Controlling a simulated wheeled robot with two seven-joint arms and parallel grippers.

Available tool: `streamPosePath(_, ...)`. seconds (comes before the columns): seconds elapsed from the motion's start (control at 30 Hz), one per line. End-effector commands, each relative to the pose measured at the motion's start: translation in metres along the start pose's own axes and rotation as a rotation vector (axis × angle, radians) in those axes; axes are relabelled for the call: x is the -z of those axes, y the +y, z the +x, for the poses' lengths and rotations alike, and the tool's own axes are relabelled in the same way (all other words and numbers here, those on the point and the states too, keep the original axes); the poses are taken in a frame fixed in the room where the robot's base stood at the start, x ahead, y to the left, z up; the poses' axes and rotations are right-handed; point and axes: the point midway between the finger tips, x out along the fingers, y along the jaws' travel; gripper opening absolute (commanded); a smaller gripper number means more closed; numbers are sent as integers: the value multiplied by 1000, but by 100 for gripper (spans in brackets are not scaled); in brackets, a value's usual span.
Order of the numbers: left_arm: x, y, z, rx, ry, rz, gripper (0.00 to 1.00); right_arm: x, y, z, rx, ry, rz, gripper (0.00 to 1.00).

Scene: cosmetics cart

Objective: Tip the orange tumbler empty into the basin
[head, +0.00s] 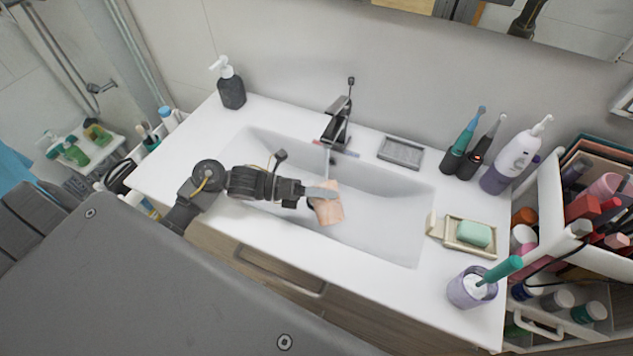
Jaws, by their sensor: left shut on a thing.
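The orange tumbler (329,212), pale peach in colour, is held over the white basin (385,225), left of the basin's middle. My left gripper (318,197) reaches in from the left, shut on the tumbler. The tumbler looks tilted. I cannot tell which way its mouth points or whether anything is in it or coming out. The basin floor right of the tumbler looks bare. My right gripper is not in view.
The black faucet (338,122) stands just behind the tumbler. A dark soap dispenser (231,89) is at the back left. A soap dish (470,236), a lilac cup (470,289) and several bottles stand on the right. A cosmetics cart (570,215) is beyond them.

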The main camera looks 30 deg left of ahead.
Motion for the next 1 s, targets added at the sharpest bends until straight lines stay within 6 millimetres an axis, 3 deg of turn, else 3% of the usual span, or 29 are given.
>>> streamPosePath(1.0, -2, 2, -1, 49, -18, -120, 33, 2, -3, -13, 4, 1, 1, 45)
